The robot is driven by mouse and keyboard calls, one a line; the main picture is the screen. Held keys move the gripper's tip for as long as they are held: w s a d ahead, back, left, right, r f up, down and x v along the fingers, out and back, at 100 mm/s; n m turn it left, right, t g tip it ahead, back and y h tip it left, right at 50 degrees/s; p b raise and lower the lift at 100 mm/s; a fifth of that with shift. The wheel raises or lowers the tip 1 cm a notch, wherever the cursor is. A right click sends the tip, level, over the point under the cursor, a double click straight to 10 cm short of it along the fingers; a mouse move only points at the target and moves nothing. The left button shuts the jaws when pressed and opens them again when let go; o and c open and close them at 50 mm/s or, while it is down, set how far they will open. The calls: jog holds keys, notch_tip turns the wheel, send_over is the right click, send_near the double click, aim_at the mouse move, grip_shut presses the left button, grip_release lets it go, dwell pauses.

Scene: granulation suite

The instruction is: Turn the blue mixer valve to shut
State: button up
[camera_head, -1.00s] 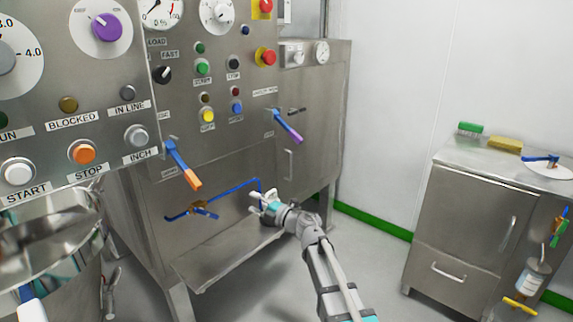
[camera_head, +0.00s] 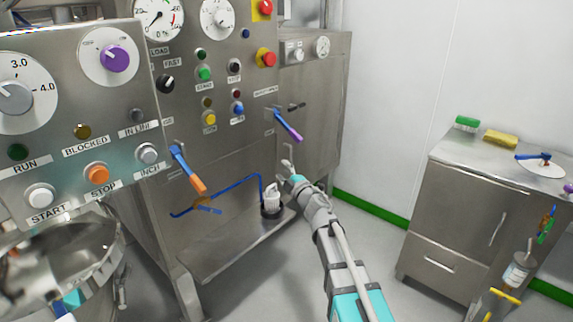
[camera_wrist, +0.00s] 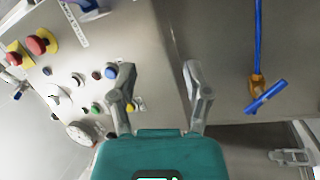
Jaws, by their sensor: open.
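The mixer valve is a small brass body (camera_head: 203,203) with a blue lever (camera_head: 208,210), on a thin blue pipe low on the steel machine front. In the wrist view the blue lever (camera_wrist: 266,97) is at the right, slanting across the brass body (camera_wrist: 257,82) below the blue pipe (camera_wrist: 258,40). My gripper (camera_head: 288,168) is in front of the machine, to the right of the valve and higher in the picture, apart from it. In the wrist view its two fingers (camera_wrist: 158,80) stand apart with nothing between them.
Blue levers with an orange tip (camera_head: 189,170) and a purple tip (camera_head: 287,126) stick out above the valve. A steel shelf (camera_head: 225,250) juts out below, with a white item (camera_head: 271,196) on a black base. A steel cabinet (camera_head: 460,200) stands at right; floor between is clear.

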jog(key=shift+w+d+r+m+h, duration=0.15)
jog(key=shift+d+r+m+h, duration=0.2)
jog(key=shift+d+m, duration=0.1)
jog(key=shift+f, duration=0.1)
jog(key=n+g+y+b, duration=0.3)
jog(key=g+y+b, duration=0.55)
jog(key=b, duration=1.25)
send_near(213, 211)
jog(key=v, duration=0.3)
jog(key=shift+f, duration=0.2)
jog(key=shift+a, duration=0.1)
jog(key=p+x, duration=0.2)
jog(key=x, duration=0.5)
jog(key=p+x, duration=0.1)
jog(key=x, duration=0.5)
jog(key=shift+w+a+r+p, duration=0.1)
jog(key=shift+a+r+p, duration=0.2)
jog(key=shift+p, duration=0.1)
grip_shut()
